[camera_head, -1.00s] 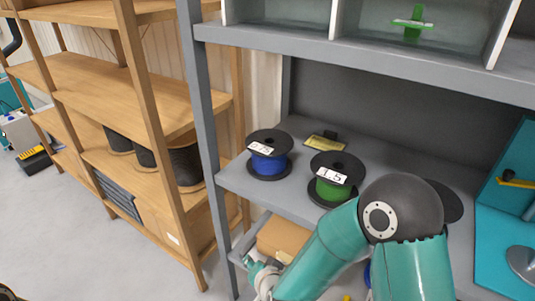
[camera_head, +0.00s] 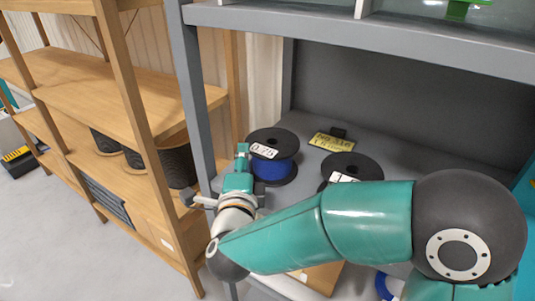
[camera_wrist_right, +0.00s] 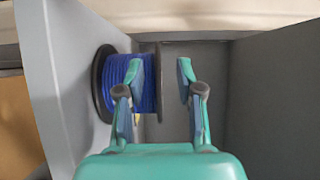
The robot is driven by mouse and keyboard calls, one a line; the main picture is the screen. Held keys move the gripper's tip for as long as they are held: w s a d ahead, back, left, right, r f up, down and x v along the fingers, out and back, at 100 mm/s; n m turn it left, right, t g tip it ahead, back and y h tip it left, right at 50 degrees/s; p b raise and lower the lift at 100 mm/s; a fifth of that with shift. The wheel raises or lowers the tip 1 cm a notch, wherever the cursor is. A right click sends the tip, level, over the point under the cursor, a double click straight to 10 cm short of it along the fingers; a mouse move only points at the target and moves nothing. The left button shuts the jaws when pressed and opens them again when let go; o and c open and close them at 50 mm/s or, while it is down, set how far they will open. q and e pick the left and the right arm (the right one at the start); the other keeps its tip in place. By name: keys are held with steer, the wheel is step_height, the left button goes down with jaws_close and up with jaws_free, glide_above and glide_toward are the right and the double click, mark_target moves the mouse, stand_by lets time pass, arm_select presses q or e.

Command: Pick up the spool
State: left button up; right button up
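A blue cable spool (camera_head: 273,170) with black end discs and a 0.75 label stands on the grey shelf. A second spool (camera_head: 351,166), mostly hidden behind my right arm, shows its black top disc and part of a label. My right gripper (camera_head: 242,160) is just left of the blue spool in the head view. In the right wrist view, its fingers (camera_wrist_right: 160,72) are apart and empty. The left finger overlaps the blue spool (camera_wrist_right: 134,72) in the picture; I cannot tell whether they touch. My left gripper is not in view.
A yellow label plate (camera_head: 330,142) lies on the grey shelf (camera_head: 395,165) behind the spools. A grey post (camera_head: 190,85) rises left of the gripper. A wooden rack (camera_head: 130,95) with dark reels stands further left. A blue reel (camera_head: 385,287) shows lower down.

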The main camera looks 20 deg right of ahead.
mark_target(246, 141)
steer(key=x, duration=0.2)
steer(key=shift+w+d, duration=0.15)
steer(key=shift+w, duration=0.05)
steer(key=p+x, duration=0.2)
steer(key=x, duration=0.2)
steer(key=shift+f, duration=0.15)
steer(key=shift+w+d+f, duration=0.1)
steer(key=shift+w+d, duration=0.05)
steer(key=shift+w, duration=0.4)
jaws_close()
